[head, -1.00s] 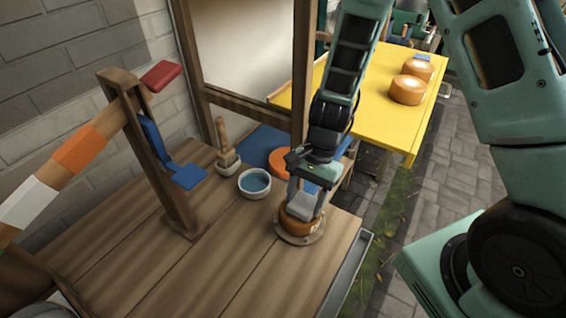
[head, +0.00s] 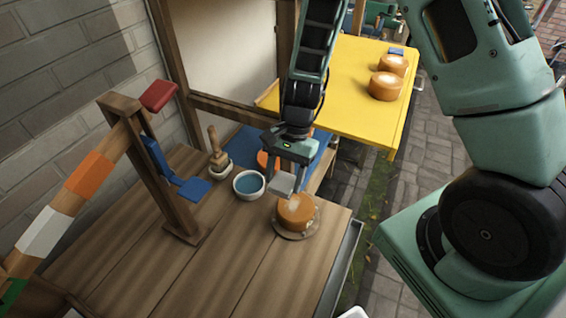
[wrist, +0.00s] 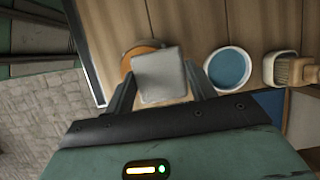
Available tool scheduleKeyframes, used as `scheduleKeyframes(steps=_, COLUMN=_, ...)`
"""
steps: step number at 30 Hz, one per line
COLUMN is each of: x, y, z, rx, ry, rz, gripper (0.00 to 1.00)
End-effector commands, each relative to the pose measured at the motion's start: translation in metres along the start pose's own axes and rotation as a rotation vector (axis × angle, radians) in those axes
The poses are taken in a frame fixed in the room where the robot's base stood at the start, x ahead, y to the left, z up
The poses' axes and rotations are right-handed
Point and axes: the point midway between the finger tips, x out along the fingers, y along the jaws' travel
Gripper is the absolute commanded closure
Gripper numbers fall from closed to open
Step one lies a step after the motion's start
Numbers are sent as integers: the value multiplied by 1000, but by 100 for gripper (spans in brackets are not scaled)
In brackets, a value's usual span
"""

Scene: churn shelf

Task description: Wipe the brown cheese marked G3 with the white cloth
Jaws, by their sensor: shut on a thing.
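A brown cheese (head: 296,214) with a pale patch on top sits on a round board (head: 308,232) on the wooden bench; I cannot read a mark on it. My gripper (head: 287,174) is shut on the white cloth (head: 282,186), a pale grey pad. In the head view the cloth is above and just behind the cheese, apparently clear of its top. In the wrist view the cloth (wrist: 160,75) sits between the fingers (wrist: 162,92) and hides most of the cheese (wrist: 128,65).
A bowl of blue liquid (head: 249,184) and a brush in a holder (head: 218,155) stand left of the cheese. A wooden post with a blue bracket (head: 190,189) rises further left. Two more cheeses (head: 386,86) (head: 393,65) sit on the yellow table (head: 340,85). The front bench is clear.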

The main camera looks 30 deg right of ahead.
Motion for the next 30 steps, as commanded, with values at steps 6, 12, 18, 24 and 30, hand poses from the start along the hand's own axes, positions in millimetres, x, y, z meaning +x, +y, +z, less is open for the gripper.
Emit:
scheduleKeyframes(steps=6, x=-23, y=0, z=5, rx=0, ry=0, rz=0, gripper=66)
scheduleKeyframes(steps=12, x=-26, y=0, z=4, rx=-1, ry=0, rz=1, gripper=66)
scheduleKeyframes(steps=18, x=-25, y=0, z=4, rx=-1, ry=0, rz=1, gripper=66)
scheduleKeyframes(steps=24, x=-25, y=0, z=4, rx=-1, ry=0, rz=1, gripper=66)
scheduleKeyframes(steps=30, x=-22, y=0, z=9, rx=-103, ry=-2, rz=38, gripper=66)
